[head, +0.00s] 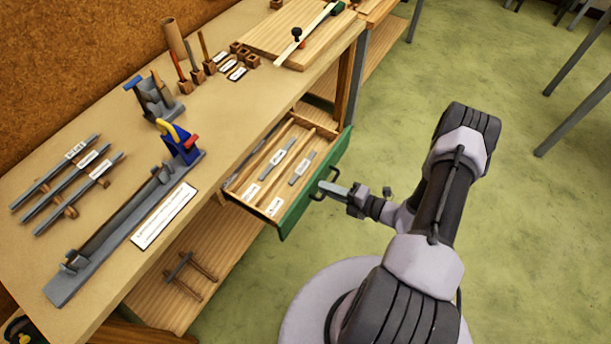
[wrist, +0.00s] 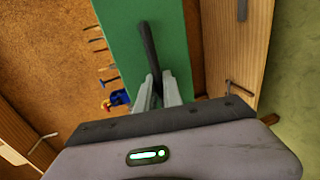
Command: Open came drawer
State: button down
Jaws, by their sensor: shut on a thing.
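The came drawer (head: 313,187) has a green front and stands pulled out from under the bench top. Its lengthwise compartments hold grey came pieces (head: 277,160) and white labels. My gripper (head: 325,187) is at the drawer front and shut on the dark bar handle. In the wrist view the drawer's green front (wrist: 125,45) fills the upper middle, and the dark handle (wrist: 149,50) runs between the two fingers of my gripper (wrist: 158,90).
The bench top (head: 110,120) carries a long grey vice-like rail (head: 120,230), grey bars on wooden blocks, tools and a wooden board (head: 285,35). A lower shelf (head: 175,290) lies beneath. Green floor (head: 480,230) is open to the right, with table legs (head: 575,115) at the far right.

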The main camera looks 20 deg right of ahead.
jog(key=f+b+v, duration=0.1)
jog(key=f+v, duration=0.1)
jog(key=v, duration=1)
jog(key=shift+s+d+f, duration=0.25)
jog(key=shift+s+d, duration=0.1)
jog(key=shift+s, duration=0.1)
jog(key=c, duration=1.8)
grip_release()
jog(key=shift+o, duration=0.2)
jog(key=p+v, duration=0.2)
jog(key=v, duration=1.5)
jog(key=shift+s, duration=0.2)
jog(key=shift+d, duration=0.1)
